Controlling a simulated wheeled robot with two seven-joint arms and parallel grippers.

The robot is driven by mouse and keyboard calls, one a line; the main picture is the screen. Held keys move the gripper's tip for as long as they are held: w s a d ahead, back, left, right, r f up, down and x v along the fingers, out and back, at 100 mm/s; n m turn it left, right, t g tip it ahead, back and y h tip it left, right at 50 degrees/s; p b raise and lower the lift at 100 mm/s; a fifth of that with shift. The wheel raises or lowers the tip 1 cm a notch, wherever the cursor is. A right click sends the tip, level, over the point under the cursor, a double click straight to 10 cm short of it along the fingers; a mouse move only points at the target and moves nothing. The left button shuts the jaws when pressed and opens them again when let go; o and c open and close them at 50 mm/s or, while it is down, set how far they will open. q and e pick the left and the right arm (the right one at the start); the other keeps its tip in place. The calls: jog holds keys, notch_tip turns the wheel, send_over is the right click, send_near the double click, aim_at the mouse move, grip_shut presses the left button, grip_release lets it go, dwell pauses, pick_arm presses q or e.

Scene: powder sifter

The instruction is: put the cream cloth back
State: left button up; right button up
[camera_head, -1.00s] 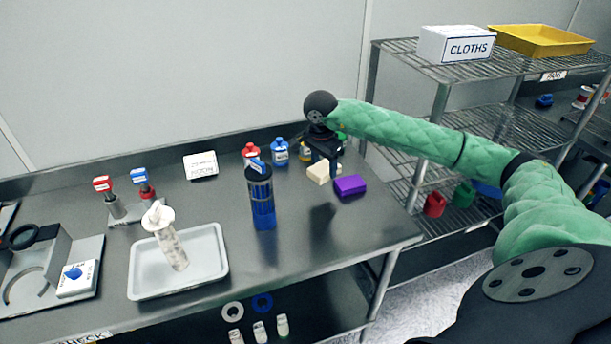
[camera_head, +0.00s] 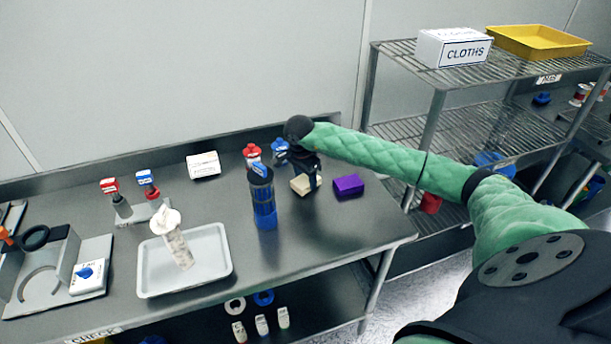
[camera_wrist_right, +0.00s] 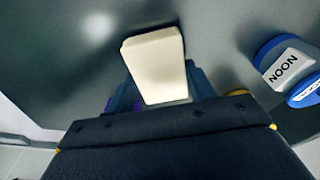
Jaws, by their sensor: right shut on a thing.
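The cream cloth (camera_head: 301,186) is a small folded block at the right part of the steel bench. My right gripper (camera_head: 311,176) is above it and shut on it; whether the cloth touches the bench I cannot tell. In the right wrist view the cream cloth (camera_wrist_right: 157,62) stands out between the gripper's dark fingers (camera_wrist_right: 165,95). The white box marked CLOTHS (camera_head: 453,48) is on the top shelf of the wire rack at the right. My left gripper is not in view.
A purple block (camera_head: 348,185) lies just right of the cream cloth. A tall blue sifter (camera_head: 264,205) stands close on its left. Red-capped (camera_head: 252,151) and blue-capped (camera_head: 280,147) bottles stand behind. A pale tray (camera_head: 150,285) is further left. The bench's front right is clear.

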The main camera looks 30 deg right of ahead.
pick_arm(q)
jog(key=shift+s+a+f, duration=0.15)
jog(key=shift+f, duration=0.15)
pick_arm(e)
jog(key=shift+f, duration=0.25)
jog(key=shift+f, duration=0.1)
jog(key=o, duration=1)
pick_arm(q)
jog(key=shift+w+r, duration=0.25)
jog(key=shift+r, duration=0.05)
